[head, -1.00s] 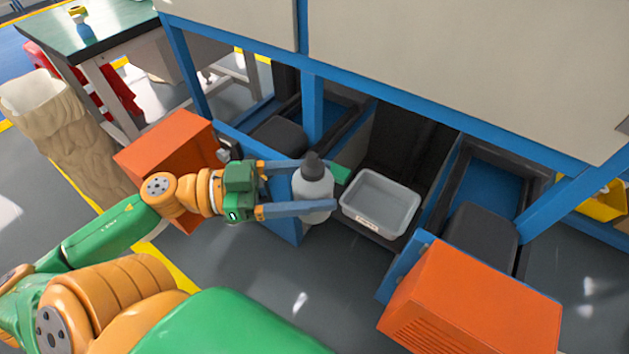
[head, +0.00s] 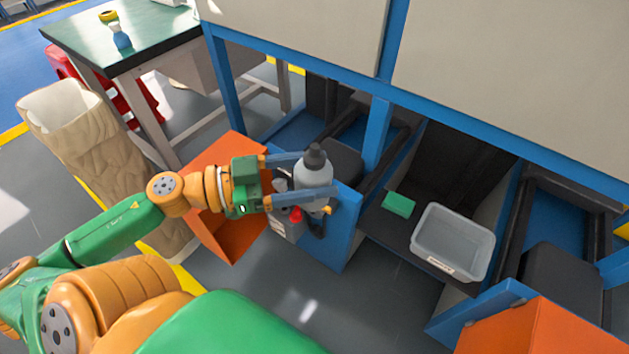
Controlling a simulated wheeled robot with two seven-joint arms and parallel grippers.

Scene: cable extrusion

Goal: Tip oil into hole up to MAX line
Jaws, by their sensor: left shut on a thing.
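My left gripper (head: 302,180) is shut on a grey-white bottle (head: 313,186) with a dark cap and spout, its fingers on either side of the body. The bottle is held roughly upright in front of a blue machine panel. It partly covers a grey unit with a red spot (head: 296,214) on that panel. I cannot make out a hole or a MAX line. My right gripper is not in view.
An orange open box (head: 225,235) stands behind my left wrist. A clear-grey tray (head: 453,243) and a green block (head: 398,205) sit on a dark shelf to the right. Blue frame posts and beige panels stand close above. A green-topped table (head: 120,42) is at the back left.

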